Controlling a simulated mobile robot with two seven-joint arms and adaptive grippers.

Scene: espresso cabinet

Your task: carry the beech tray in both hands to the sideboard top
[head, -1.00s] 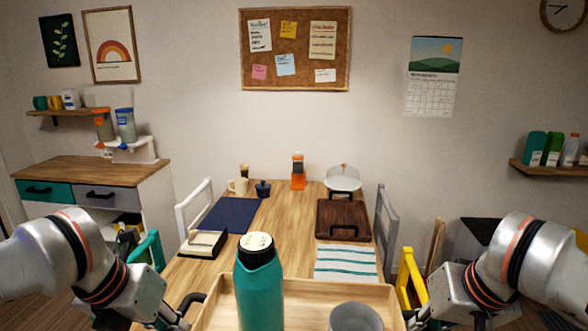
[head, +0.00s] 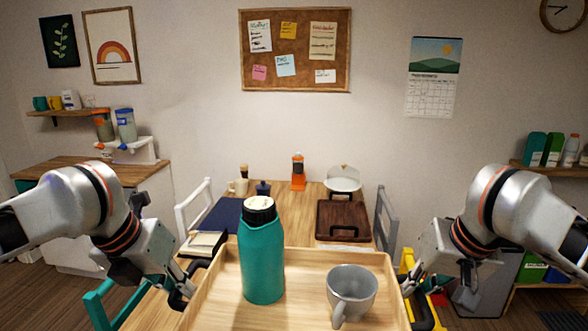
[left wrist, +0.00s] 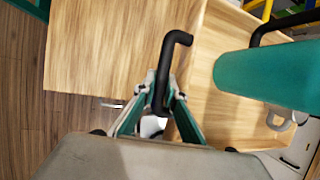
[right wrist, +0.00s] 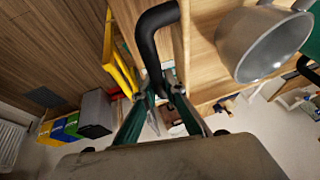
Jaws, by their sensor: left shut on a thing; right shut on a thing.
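The beech tray (head: 308,262) is a pale wooden tray at the bottom middle of the head view, raised in front of me. A teal flask (head: 261,262) stands upright in its left part and a grey mug (head: 352,287) in its right part. My left gripper (head: 182,292) is shut on the tray's black left handle, which shows in the left wrist view (left wrist: 173,62). My right gripper (head: 420,307) is shut on the black right handle, seen in the right wrist view (right wrist: 152,45). I cannot tell which surface is the sideboard top; a wood-topped cabinet (head: 60,168) stands at the left wall.
The dining table (head: 285,222) lies beyond the tray, with a dark board (head: 343,220), a navy mat (head: 222,215) and an orange bottle (head: 298,172). Chairs flank it: white (head: 195,212), grey (head: 386,222), teal (head: 100,305) and yellow (head: 407,262). A shelf (head: 550,169) hangs at the right.

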